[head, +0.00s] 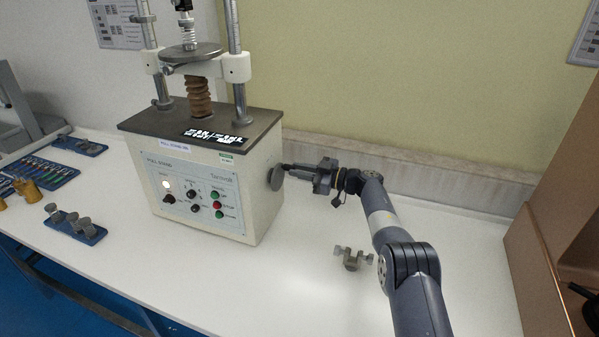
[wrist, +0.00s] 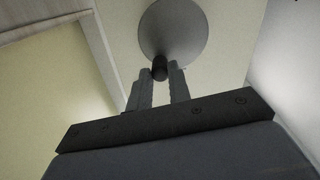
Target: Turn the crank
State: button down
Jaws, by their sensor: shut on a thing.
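The crank (head: 275,178) is a grey disc with a dark handle on the right side of the white pull-stand tester (head: 262,205). In the wrist view the disc (wrist: 174,28) faces me, and its short dark handle (wrist: 159,68) sits between my fingertips. My gripper (head: 290,168) reaches in from the right and is shut on the handle. In the wrist view both fingers (wrist: 164,76) flank the handle at its end. The head view shows the disc nearly edge-on, so its turn angle is hard to tell.
A grey clamp-like part (head: 352,258) lies on the white bench (head: 290,290) below my arm. Blue trays with metal parts (head: 75,222) lie to the left. A brown panel (head: 545,270) stands at the right. The wall runs close behind my arm.

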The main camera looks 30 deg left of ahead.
jog(key=shift+w+f+m+b, duration=0.25)
jog(key=shift+f+m+b, duration=0.05)
jog(key=shift+m, duration=0.8)
jog(key=c, duration=1.3)
grip_release()
jog(key=shift+d, duration=0.1)
jog(key=d, duration=0.3)
jog(key=d+b, duration=0.1)
jog(key=d, duration=0.3)
jog(key=w+d+b, duration=0.1)
jog(key=d, duration=0.2)
jog(key=shift+d, duration=0.25)
